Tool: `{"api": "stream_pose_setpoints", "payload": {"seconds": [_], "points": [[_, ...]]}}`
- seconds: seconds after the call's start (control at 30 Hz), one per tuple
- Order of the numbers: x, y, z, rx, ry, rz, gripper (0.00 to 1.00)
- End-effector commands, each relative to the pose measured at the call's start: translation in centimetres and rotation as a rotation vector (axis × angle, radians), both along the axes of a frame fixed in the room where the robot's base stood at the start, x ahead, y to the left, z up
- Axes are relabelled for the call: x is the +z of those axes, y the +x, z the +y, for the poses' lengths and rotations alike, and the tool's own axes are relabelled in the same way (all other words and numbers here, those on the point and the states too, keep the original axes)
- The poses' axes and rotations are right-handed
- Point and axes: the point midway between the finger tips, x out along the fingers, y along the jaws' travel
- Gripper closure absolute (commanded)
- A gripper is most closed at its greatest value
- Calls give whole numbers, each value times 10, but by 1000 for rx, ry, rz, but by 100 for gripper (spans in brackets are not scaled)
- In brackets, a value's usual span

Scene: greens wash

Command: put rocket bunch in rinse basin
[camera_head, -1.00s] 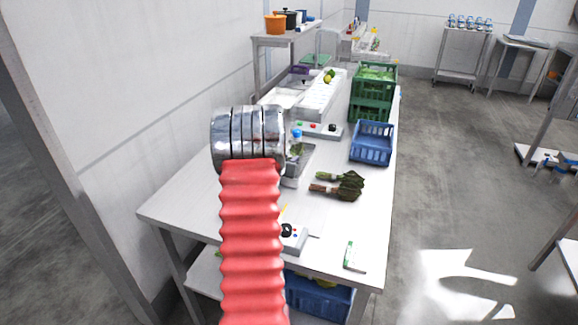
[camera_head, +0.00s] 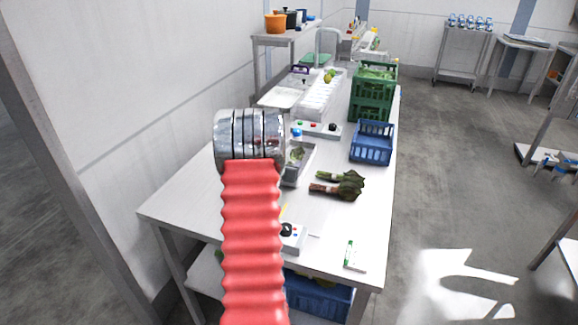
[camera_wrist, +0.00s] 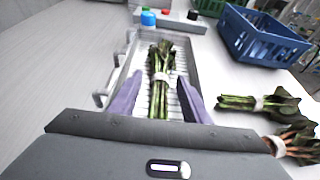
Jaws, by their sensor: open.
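A leafy green bunch (camera_wrist: 161,60) with a pale band lies in a shallow metal basin (camera_wrist: 187,66) with a wire bottom. In the wrist view my gripper (camera_wrist: 160,76) is open, its purple fingers to either side of this bunch and not closed on it. Two more banded bunches, an upper one (camera_wrist: 262,104) and a lower one (camera_wrist: 297,144), lie on the table to the right. They also show in the head view (camera_head: 346,176) (camera_head: 338,190). I cannot tell which bunch is rocket. My arm hides the gripper in the head view.
A control box (camera_head: 318,129) with buttons stands behind the basin, and another (camera_head: 292,236) is near the front. A blue crate (camera_head: 371,143) and green crates (camera_head: 372,95) stand along the right edge. A tap (camera_head: 327,42) is farther back. The table's front right is mostly clear.

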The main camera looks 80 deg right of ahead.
Motion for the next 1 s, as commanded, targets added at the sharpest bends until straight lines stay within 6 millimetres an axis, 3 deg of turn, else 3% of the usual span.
{"api": "stream_pose_setpoints", "payload": {"seconds": [0.17,0.37,1.0], "points": [[3,0,1,0,-1,0,57],[9,2,15,2,0,0,57],[42,10,95,2,0,-1,57]]}}
